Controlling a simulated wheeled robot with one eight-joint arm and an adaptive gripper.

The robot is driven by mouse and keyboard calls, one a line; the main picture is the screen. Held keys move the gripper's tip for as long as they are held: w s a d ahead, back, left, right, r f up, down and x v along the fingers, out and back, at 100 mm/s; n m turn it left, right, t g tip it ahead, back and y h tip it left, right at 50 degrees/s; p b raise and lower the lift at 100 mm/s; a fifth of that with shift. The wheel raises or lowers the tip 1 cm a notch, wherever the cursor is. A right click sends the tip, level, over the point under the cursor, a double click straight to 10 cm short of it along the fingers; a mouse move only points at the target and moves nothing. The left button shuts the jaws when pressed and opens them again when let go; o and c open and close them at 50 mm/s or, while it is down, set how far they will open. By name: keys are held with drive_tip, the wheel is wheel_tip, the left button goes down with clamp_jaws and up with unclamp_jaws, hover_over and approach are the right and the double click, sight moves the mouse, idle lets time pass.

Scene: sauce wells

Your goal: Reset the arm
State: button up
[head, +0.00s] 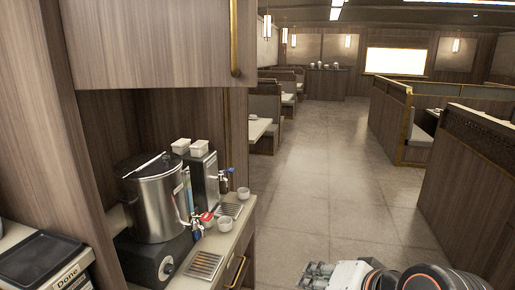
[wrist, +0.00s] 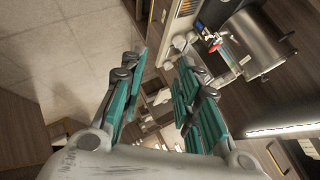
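My gripper (head: 316,272) shows at the bottom of the head view, over the aisle floor to the right of the counter. In the wrist view my gripper (wrist: 162,66) has its two teal-padded fingers spread apart. It is open, with nothing between the fingers. My arm runs off the bottom right of the head view. The gripper is apart from the counter and the things on it.
A counter (head: 226,258) at left holds a steel urn (head: 156,205) with a tap, a second dispenser (head: 204,178) and small white cups (head: 225,223). A cabinet (head: 150,45) hangs above. Booths (head: 470,175) stand at right. The aisle floor (head: 320,190) is clear.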

drive_tip(key=s+d+f+n+g+h+b, duration=0.1)
drive_tip(key=d+f+n+h+b, duration=0.3)
drive_tip(key=d+f, duration=0.4)
wheel_tip(320, 180, down, 5)
drive_tip(key=shift+s+d+r+n+g+b, duration=0.15)
drive_tip(key=shift+s+d+n+g+b, duration=0.35)
drive_tip(key=shift+n+b, duration=0.45)
drive_tip(key=shift+s+a, duration=0.1)
drive_tip(key=shift+a, duration=0.15)
